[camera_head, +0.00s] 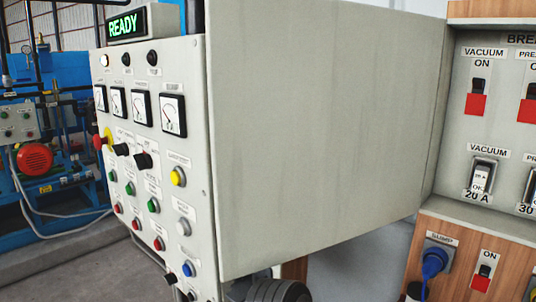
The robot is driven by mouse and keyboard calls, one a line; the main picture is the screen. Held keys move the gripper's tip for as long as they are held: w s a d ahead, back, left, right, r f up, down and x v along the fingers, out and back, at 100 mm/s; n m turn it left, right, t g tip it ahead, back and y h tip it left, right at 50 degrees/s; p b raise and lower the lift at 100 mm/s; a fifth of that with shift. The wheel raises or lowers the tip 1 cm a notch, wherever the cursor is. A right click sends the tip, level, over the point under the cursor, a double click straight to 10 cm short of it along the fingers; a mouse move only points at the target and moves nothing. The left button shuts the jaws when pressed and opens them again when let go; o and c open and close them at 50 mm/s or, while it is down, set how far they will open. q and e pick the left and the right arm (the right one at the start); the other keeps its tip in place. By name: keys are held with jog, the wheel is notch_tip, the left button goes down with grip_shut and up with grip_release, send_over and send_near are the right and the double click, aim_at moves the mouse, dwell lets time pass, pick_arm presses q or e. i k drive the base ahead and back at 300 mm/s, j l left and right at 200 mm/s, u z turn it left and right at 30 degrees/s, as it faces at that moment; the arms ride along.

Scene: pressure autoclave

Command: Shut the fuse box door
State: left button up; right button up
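The fuse box door (325,125) is a large plain light-grey panel filling the middle of the view. It stands open, swung out from the left side of the fuse box (447,130). Its free edge is at the left, in front of part of the control panel. The open fuse box shows red-and-black switches, one under a "VACUUM ON" label (477,98), and a 20 A fuse (483,177) below. The box's right part is cut off by the picture edge. Neither of my grippers shows.
A control panel (150,160) with gauges, knobs and coloured buttons stands left of the door; its display (126,25) reads READY. A wooden board with a blue plug (434,262) is below the fuse box. A dark rounded part, unclear what, shows below the door.

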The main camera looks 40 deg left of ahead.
aim_at(320, 112)
jog(key=k+j, duration=0.1)
jog(key=j, duration=0.3)
jog(key=j+z, duration=0.1)
jog(key=j, duration=0.3)
jog(key=k+j, duration=0.15)
jog(key=j, duration=0.3)
jog(key=k+j+z, duration=0.1)
jog(key=j, duration=0.3)
